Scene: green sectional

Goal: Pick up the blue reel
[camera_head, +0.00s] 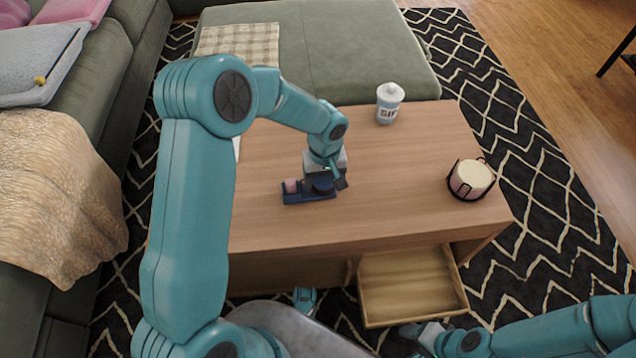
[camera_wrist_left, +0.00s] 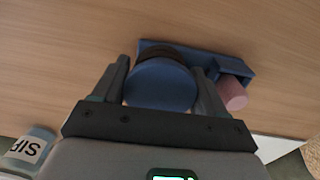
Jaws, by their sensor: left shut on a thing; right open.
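The blue reel (camera_wrist_left: 160,86) is round and lies between the two fingers of my left gripper (camera_wrist_left: 163,88) in the left wrist view. The fingers are shut on its sides. In the head view my left gripper (camera_head: 328,184) is low over the middle of the wooden table, and the reel (camera_head: 323,185) shows dark blue below it. A blue tray (camera_head: 296,198) lies against or under the reel; I cannot tell whether the reel is clear of it. A pink cylinder (camera_head: 291,186) sits at the tray's left end. My right gripper (camera_head: 418,335) is open by the drawer, partly hidden.
A white jar (camera_head: 389,103) stands at the table's far edge. A candle in a black wire holder (camera_head: 470,180) stands at the right. An open, empty drawer (camera_head: 412,288) juts from the table's front. The table top (camera_head: 400,160) between them is clear.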

